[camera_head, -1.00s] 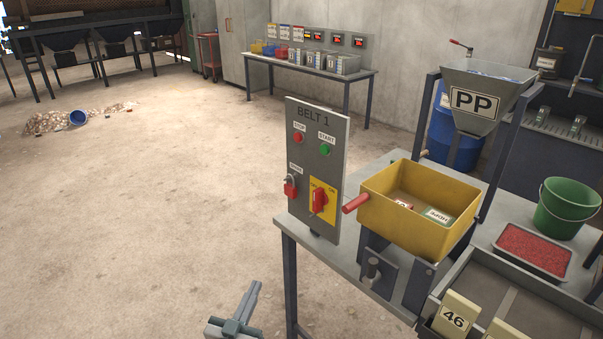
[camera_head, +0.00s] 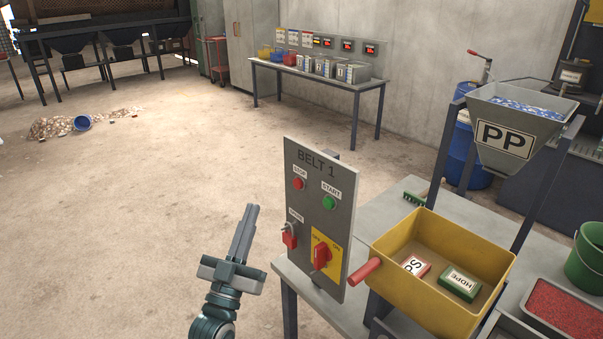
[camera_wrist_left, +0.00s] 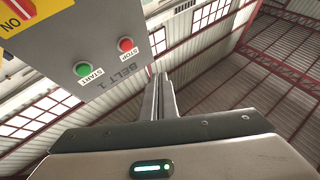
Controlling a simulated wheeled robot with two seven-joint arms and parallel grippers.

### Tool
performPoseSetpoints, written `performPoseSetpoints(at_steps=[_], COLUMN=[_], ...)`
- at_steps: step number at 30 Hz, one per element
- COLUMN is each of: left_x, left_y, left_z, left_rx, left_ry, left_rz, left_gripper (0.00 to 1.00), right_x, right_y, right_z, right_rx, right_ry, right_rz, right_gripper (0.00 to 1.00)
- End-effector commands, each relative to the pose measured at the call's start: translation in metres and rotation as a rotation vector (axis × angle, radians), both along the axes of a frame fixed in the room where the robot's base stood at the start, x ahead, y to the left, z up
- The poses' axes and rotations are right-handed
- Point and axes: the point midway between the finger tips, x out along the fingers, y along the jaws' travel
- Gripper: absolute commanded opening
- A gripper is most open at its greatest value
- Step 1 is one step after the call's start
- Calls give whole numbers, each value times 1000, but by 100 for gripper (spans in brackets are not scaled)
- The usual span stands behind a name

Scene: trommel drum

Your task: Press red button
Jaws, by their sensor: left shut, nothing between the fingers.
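The red STOP button (camera_head: 299,184) is at the upper left of the grey BELT 1 panel (camera_head: 310,245). The green START button (camera_head: 329,202) is to its right. The STOP button also shows in the left wrist view (camera_wrist_left: 126,44), near the green START button (camera_wrist_left: 83,69). My left gripper (camera_head: 251,207) is shut and empty. It points up, left of the panel and apart from it in the head view. In the left wrist view its fingers (camera_wrist_left: 160,78) show below and right of the STOP button. My right gripper is not in view.
A red padlock (camera_head: 290,238) and a red rotary switch (camera_head: 321,255) on a yellow plate are low on the panel. A yellow bin (camera_head: 418,298) with a red handle (camera_head: 365,272) stands right of it.

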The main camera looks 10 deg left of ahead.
Motion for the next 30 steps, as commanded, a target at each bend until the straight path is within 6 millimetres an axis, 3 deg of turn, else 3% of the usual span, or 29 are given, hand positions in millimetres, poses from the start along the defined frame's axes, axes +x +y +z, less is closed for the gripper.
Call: performPoseSetpoints(at_steps=[5,19,30], left_x=[-3,-1,22], left_y=[1,-1,-18], left_z=[11,11,10], left_rx=[-3,-4,-5], left_ry=[-21,-22,-24], left_rz=[1,1,1], left_gripper=[0,0,0], right_x=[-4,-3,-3], right_y=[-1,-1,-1], right_z=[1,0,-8], right_rx=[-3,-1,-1], right_ry=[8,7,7], right_rz=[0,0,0], right_gripper=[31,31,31])
